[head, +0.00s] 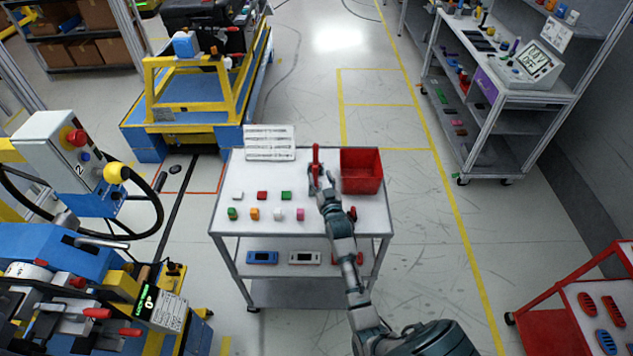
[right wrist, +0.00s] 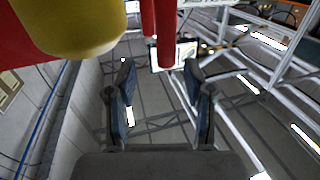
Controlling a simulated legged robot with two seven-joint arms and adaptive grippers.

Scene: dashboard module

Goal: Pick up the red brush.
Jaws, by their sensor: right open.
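The red brush (head: 316,154) stands upright near the back edge of the white cart top, just left of the red bin. My right gripper (head: 323,183) is in front of the brush, low over the cart top. In the right wrist view my right gripper (right wrist: 159,68) is open, with nothing visible between its fingers. A red upright shaft (right wrist: 166,35), which looks like the brush, shows just past the fingertips, near the middle. A second red shaft stands beside it. I cannot tell whether the fingers touch the brush. My left gripper is not in view.
The red bin (head: 361,186) stands right of the brush. Several small coloured blocks (head: 255,213) lie left of my arm. A white rack (head: 269,141) stands at the back left. A yellow rounded thing (right wrist: 65,25) is close to the right wrist camera.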

